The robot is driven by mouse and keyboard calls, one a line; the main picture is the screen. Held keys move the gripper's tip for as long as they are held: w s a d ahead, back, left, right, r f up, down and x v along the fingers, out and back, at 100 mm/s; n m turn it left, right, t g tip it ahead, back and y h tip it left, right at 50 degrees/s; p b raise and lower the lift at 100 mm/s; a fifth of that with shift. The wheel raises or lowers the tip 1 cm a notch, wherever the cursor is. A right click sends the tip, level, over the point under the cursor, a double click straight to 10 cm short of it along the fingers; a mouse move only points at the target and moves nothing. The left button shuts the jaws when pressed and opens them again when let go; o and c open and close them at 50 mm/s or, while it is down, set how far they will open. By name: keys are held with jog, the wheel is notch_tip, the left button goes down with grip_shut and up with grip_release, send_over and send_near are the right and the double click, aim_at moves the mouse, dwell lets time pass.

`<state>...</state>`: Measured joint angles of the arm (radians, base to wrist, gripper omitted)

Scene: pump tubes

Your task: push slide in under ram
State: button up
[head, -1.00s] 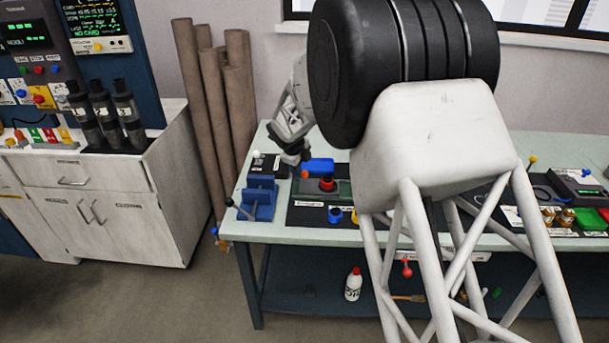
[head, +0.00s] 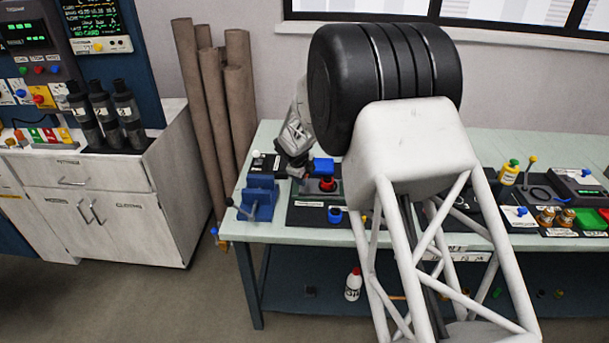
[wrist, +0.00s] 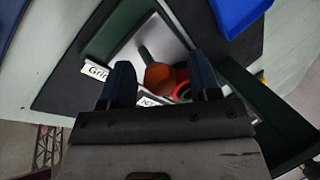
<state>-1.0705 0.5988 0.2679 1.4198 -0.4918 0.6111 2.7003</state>
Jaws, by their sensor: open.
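In the wrist view a flat grey plate (wrist: 150,40), which looks like the slide, lies beside a dark green wall (wrist: 115,28). A grey rod ending in an orange-brown ball knob (wrist: 160,78) stands out from it. My gripper (wrist: 163,80) is open; its two dark fingers lie either side of the knob in this view. I cannot tell whether they touch it. A red ring (wrist: 183,92) shows partly behind the right finger. In the head view my gripper (head: 298,172) is low over the bench, left of a red-topped part (head: 327,184). I cannot make out the ram for certain.
A blue vise (head: 258,197) stands left of my gripper. A blue block (head: 322,165) is close on its right; a blue tray-like part (wrist: 238,12) shows in the wrist view. A blue cup (head: 335,215) stands in front. My arm hides the bench middle.

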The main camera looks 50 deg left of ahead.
grip_shut()
send_near(337, 185)
jog(key=w+f, duration=0.1)
jog(key=f, duration=0.1)
jog(key=w+a+f, duration=0.1)
jog(key=w+f, duration=0.1)
jog(key=shift+w+f, duration=0.25)
jog(key=shift+w, duration=0.05)
jog(key=shift+d, duration=0.1)
grip_release()
jog(key=shift+r, duration=0.1)
jog(key=a+v, duration=0.1)
jog(key=v, duration=0.6)
jog(key=shift+d+r, duration=0.3)
jog(key=shift+d, duration=0.25)
jog(key=shift+s, duration=0.15)
dwell(0.4)
